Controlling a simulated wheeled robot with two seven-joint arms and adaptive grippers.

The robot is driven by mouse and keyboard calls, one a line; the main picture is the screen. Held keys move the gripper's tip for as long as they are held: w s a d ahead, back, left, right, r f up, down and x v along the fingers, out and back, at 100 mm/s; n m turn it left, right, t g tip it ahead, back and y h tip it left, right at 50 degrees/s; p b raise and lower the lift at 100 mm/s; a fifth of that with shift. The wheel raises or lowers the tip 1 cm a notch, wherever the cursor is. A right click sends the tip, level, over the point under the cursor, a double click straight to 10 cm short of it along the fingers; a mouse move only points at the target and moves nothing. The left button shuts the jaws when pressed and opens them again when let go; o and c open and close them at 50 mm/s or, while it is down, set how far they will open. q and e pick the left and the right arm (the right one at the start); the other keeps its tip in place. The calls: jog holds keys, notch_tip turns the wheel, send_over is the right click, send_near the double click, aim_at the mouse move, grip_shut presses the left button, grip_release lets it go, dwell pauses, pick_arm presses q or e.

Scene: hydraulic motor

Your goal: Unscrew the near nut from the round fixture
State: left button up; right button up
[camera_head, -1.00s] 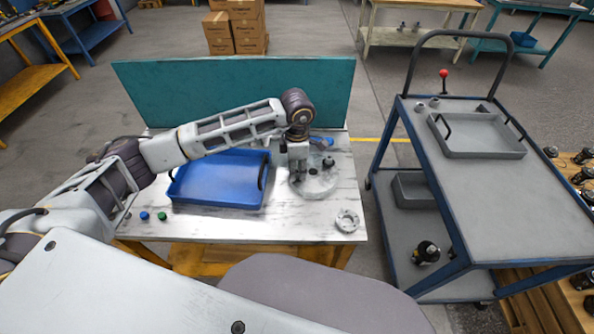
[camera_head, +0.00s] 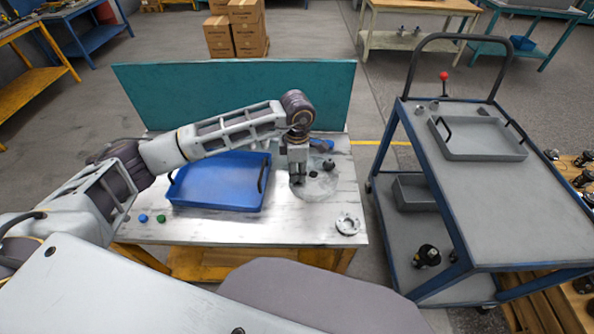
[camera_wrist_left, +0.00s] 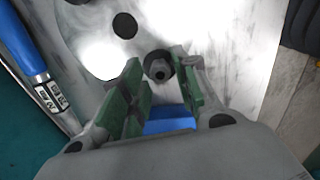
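A second dark round part (camera_wrist_left: 125,25) of the fixture lies beyond; in the head view a dark nut (camera_head: 329,163) shows right of the gripper. My right gripper is not in view.
A blue tray (camera_head: 215,207) lies left of the fixture. A grey ring part (camera_head: 347,224) sits near the table's front right corner. Blue (camera_head: 142,218) and green (camera_head: 161,219) caps are at front left. A teal panel (camera_head: 235,95) stands behind. A trolley (camera_head: 470,200) is at right.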

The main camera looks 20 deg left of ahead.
pick_arm(q)
grip_shut()
jog(key=shift+n, duration=0.3)
jog(key=shift+n, duration=2.6)
